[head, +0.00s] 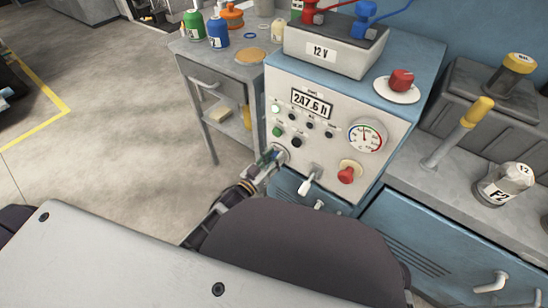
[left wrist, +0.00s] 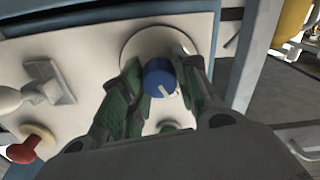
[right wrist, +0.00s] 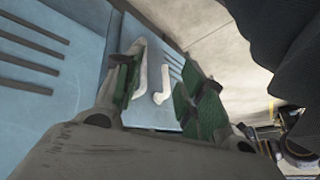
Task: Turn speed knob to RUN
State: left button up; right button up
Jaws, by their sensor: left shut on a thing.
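The speed knob (left wrist: 160,78) is a blue round knob with a white pointer mark, on a round pale plate (left wrist: 150,40) on the control panel. My left gripper (left wrist: 158,88) has its green-padded fingers on both sides of the knob and is shut on it. In the head view my left gripper (head: 268,159) is at the panel's lower left and hides most of the knob. The RUN label is not readable. My right gripper (right wrist: 160,85) is open and empty, in front of a blue cabinet front with a white handle (right wrist: 161,85).
The panel (head: 318,138) carries a display (head: 312,103), a gauge (head: 367,136), a white lever (head: 312,178) and a red knob (head: 347,173). A 12 V battery (head: 335,48) stands on top. The floor at left is clear.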

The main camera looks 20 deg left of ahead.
pick_arm(q)
jog(key=m+p, duration=0.4)
jog(key=m, duration=0.1)
jog(key=shift+r, duration=0.1)
jog(key=shift+m+p, duration=0.35)
jog(key=shift+m, duration=0.25)
jog(key=shift+d+m+p, duration=0.1)
jog(key=shift+m+p, duration=0.35)
jog(key=shift+m, duration=0.35)
jog(key=shift+m+p, duration=0.55)
jog(key=shift+m, duration=1.25)
pick_arm(e)
jog(key=s+d+r+g+h, duration=0.1)
jog(key=d+r+g+h, duration=0.1)
jog(key=r, duration=0.5)
jog(key=shift+d+r+n+g, duration=0.25)
jog(key=shift+d+n+g, duration=0.05)
jog(key=shift+d, duration=0.45)
jog(key=shift+w+r, duration=0.1)
jog(key=shift+w, duration=0.1)
